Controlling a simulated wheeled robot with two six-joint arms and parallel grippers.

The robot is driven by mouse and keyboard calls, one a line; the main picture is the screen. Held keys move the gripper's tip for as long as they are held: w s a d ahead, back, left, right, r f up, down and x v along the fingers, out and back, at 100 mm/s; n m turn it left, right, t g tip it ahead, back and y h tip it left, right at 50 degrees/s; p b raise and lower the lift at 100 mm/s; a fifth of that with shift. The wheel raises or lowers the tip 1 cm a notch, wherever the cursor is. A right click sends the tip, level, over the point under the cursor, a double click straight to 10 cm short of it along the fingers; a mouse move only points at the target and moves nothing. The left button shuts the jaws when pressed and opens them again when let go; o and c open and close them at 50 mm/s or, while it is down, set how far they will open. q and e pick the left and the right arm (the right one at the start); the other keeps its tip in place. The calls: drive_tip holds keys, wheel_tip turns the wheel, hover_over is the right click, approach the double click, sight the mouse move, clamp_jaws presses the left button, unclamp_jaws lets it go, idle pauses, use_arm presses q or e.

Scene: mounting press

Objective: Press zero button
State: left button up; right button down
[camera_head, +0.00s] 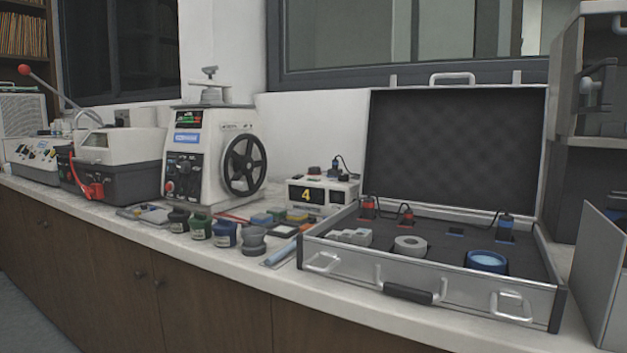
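A white press-like machine (207,155) with a black handwheel (244,165) stands on the counter, left of centre. Button labels are too small to read, so I cannot tell which one is the zero button. Neither of my grippers is in view.
An open silver case (463,288) with a raised lid fills the right of the counter (215,252). Several small jars (224,233) stand along the front edge. A grey-and-white machine (117,155) stands left. Grey shelving (595,130) is at the right. Little counter is free.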

use_arm(q)
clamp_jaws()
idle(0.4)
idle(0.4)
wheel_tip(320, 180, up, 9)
drive_tip(key=p, duration=0.8)
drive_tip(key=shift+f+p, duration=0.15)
drive_tip(key=shift+p, duration=0.2)
